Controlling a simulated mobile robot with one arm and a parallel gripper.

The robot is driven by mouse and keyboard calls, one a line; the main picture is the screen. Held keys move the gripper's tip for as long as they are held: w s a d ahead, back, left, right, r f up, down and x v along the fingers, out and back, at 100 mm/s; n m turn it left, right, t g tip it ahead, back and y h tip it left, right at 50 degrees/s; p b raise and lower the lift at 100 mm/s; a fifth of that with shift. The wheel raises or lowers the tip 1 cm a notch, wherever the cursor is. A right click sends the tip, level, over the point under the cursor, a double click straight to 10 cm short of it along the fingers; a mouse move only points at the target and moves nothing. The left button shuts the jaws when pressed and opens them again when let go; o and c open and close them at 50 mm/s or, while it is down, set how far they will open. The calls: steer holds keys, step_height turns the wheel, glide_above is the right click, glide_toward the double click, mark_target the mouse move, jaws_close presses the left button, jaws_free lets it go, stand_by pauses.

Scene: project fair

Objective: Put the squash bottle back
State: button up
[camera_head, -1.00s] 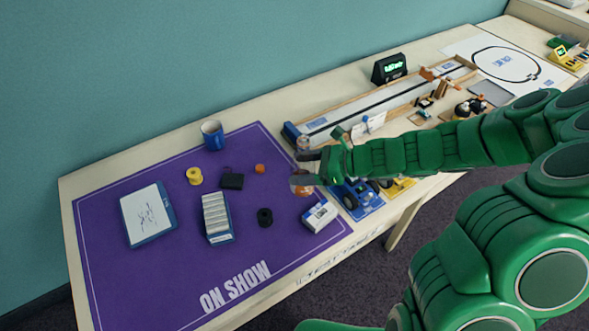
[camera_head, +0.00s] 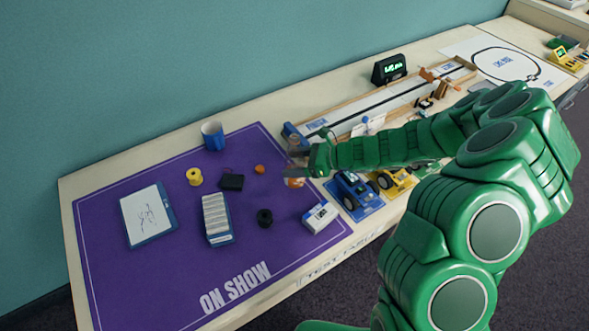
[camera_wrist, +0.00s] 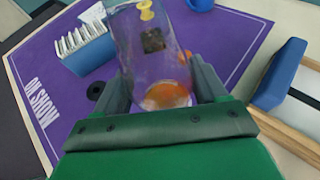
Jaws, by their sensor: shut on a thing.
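The squash bottle (camera_wrist: 150,60) is clear, with some orange liquid showing in it. In the wrist view it lies between the two fingers of my gripper (camera_wrist: 160,90), which is shut on it. In the head view my gripper (camera_head: 300,163) is at the right edge of the purple mat (camera_head: 275,235), and the bottle (camera_head: 294,182) is partly hidden by the fingers. The gap between bottle and mat cannot be judged.
A blue cup (camera_head: 212,135) stands behind. Toy vehicles (camera_head: 354,191) and a wooden track (camera_head: 385,100) lie right.

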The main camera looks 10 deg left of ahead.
steer(key=shift+w+a+f, duration=0.1)
steer(key=shift+w+f, duration=0.05)
steer(key=shift+f, duration=1.65)
steer(key=o, duration=1.2)
steer(key=shift+f, duration=0.1)
steer(key=shift+c, duration=0.2)
steer(key=v, duration=1.2)
